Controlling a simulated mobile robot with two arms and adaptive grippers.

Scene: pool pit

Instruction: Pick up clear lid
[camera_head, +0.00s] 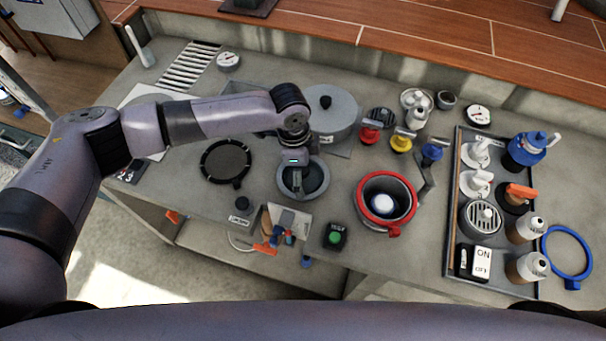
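A round piece with a pale grey rim (283,190) lies on the grey counter near its front edge. It looks like the clear lid, but my gripper covers much of its middle, so I cannot be sure. My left arm comes in from the left and bends down at the wrist. My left gripper (303,176) points down directly over this piece. Its fingers are dark and hidden by the wrist, so I cannot tell whether they are open or touch it. My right gripper is not in view.
A red-rimmed pot (408,215) stands right of the lid, and a black ring (226,178) lies left. A grey lidded pot (334,118) stands behind. Several valves and bottles fill a dark tray (448,232) at the right. A green-button box (335,236) sits at the front edge.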

